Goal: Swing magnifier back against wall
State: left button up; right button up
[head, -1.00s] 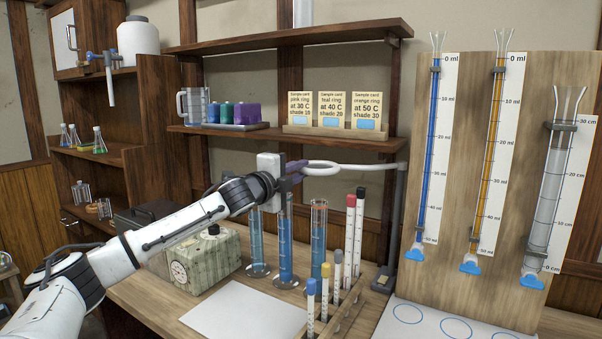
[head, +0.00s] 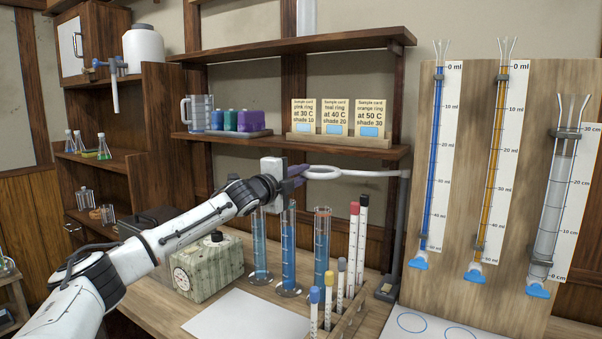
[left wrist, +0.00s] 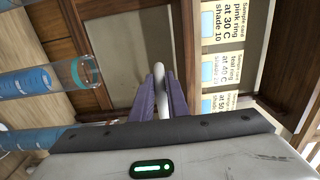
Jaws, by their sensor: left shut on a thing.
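The magnifier (head: 322,172) is a pale ring on a white arm that runs right to a grey upright post (head: 398,225) at the bench's back edge. It hangs level below the lower shelf. My left gripper (head: 298,174) reaches in from the left and is shut on the left end of the magnifier. In the left wrist view, the two purple-grey fingers (left wrist: 160,105) close on a pale rod-like part of the magnifier (left wrist: 158,76). My right gripper is not in view.
Tall glass cylinders with blue liquid (head: 289,245) stand just below my gripper. A rack of capped tubes (head: 345,315) is in front. Sample cards (head: 337,117) sit on the lower shelf (head: 290,149) above. A burette board (head: 460,190) stands at right. White paper (head: 245,316) lies on the bench.

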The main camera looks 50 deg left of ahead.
pick_arm(q)
jog(key=shift+w+a+f, duration=0.15)
jog(key=shift+w+a, duration=0.45)
jog(key=shift+w+a+f, duration=0.15)
jog(key=shift+w+a, duration=0.45)
jog(key=o, duration=1)
jog(key=shift+w, duration=0.1)
jog(key=shift+c, duration=0.2)
jog(key=shift+r, duration=0.1)
jog(key=shift+r, duration=0.1)
jog(key=shift+s+b, duration=0.25)
jog(key=shift+b, duration=0.05)
jog(key=b+v, duration=0.9)
jog(key=shift+s, duration=0.3)
